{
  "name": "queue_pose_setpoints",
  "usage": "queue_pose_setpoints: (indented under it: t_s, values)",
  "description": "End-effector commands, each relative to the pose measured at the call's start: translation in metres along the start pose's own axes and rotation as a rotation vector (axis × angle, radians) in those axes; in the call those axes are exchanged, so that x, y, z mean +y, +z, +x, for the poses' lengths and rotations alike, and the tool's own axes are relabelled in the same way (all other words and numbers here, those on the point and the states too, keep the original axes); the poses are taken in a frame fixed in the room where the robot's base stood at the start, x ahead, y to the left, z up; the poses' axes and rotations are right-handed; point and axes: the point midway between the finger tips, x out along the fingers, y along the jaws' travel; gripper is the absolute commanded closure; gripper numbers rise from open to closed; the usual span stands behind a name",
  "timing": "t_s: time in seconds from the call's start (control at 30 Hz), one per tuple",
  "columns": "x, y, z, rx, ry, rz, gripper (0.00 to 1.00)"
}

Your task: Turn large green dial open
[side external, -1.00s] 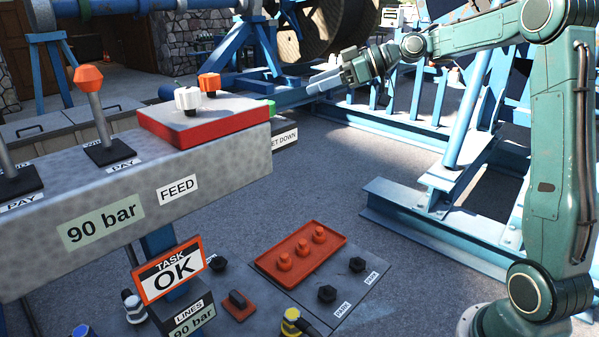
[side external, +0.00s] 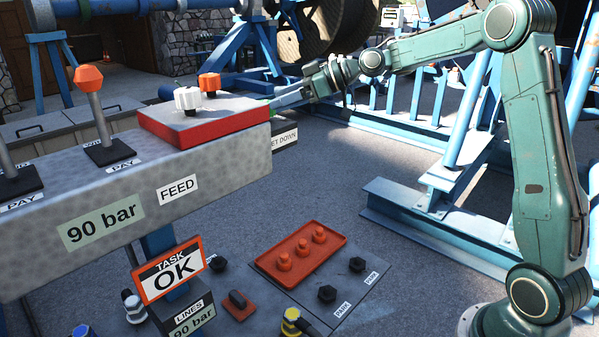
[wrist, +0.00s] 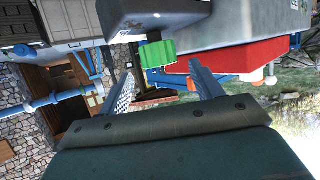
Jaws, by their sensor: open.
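The large green dial (wrist: 157,53) shows in the wrist view, on a dark block at top centre. It lies ahead of my gripper (wrist: 161,70), whose two fingers are apart with nothing between their pads that I can make out. The fingertips point towards the dial's left and right sides; whether they touch it, I cannot tell. In the side view my gripper (side external: 273,102) reaches in from the right to the far right corner of the red-edged panel. The dial is hidden there behind the fingers and the panel.
The red-edged panel (side external: 205,128) carries a white knob (side external: 187,99) and an orange knob (side external: 209,83), close to my gripper. A lever with an orange top (side external: 90,79) stands further left. An orange tray (side external: 297,253) lies low in front.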

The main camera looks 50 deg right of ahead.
Motion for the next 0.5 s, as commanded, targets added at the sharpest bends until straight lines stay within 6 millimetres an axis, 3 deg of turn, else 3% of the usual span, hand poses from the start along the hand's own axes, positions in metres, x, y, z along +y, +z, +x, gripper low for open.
queue_pose_setpoints:
  t_s: [0.2, 0.5]
  values:
    - [0.0, 0.0, 0.032, -0.001, -0.002, 0.001, 0.35]
    - [0.0, 0.0, 0.051, 0.0, 0.001, 0.001, 0.35]
